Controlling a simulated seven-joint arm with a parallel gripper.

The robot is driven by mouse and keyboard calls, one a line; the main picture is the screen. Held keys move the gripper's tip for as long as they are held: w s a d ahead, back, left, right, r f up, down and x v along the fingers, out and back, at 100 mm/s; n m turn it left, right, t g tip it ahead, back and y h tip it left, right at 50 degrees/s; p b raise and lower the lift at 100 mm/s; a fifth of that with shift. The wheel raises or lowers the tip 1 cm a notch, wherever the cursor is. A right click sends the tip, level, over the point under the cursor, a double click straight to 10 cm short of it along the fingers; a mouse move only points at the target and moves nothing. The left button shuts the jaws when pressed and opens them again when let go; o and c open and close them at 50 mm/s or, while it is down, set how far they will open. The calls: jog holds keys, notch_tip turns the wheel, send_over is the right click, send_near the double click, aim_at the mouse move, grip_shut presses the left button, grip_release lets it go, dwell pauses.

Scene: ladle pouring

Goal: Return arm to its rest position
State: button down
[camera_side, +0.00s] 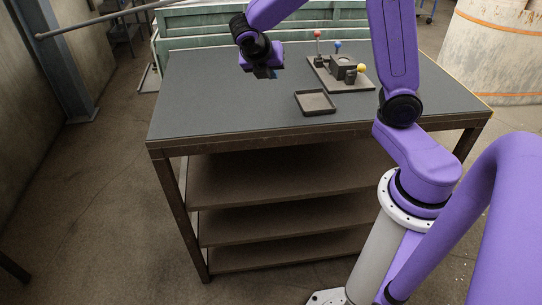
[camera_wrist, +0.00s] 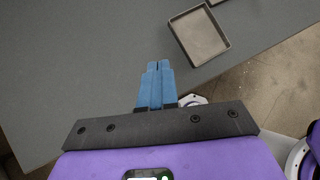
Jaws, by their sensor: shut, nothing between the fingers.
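My gripper (camera_side: 265,73) hangs above the left part of the grey table top (camera_side: 200,97) in the side view. In the wrist view its blue fingers (camera_wrist: 158,66) are together with nothing between them. The purple arm reaches in from the right side of the table. The gripper is apart from every object on the table.
A dark square tray (camera_side: 316,103) lies near the table's front edge; it also shows in the wrist view (camera_wrist: 199,38). The table's left part is clear.

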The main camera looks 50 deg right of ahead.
jog(key=s+a+f+m+y, duration=0.1)
jog(key=s+a+m+y, duration=0.3)
jog(key=s, duration=0.9)
jog(key=s+a+f+m+g+y, duration=0.1)
jog(key=s+a+m+y, duration=0.3)
jog(key=s, duration=0.9)
jog(key=a+m, duration=0.3)
jog(key=a, duration=0.1)
jog(key=shift+s+f+g+y, duration=0.15)
jog(key=shift+s+g+y, duration=0.1)
jog(key=shift+g+y, duration=0.05)
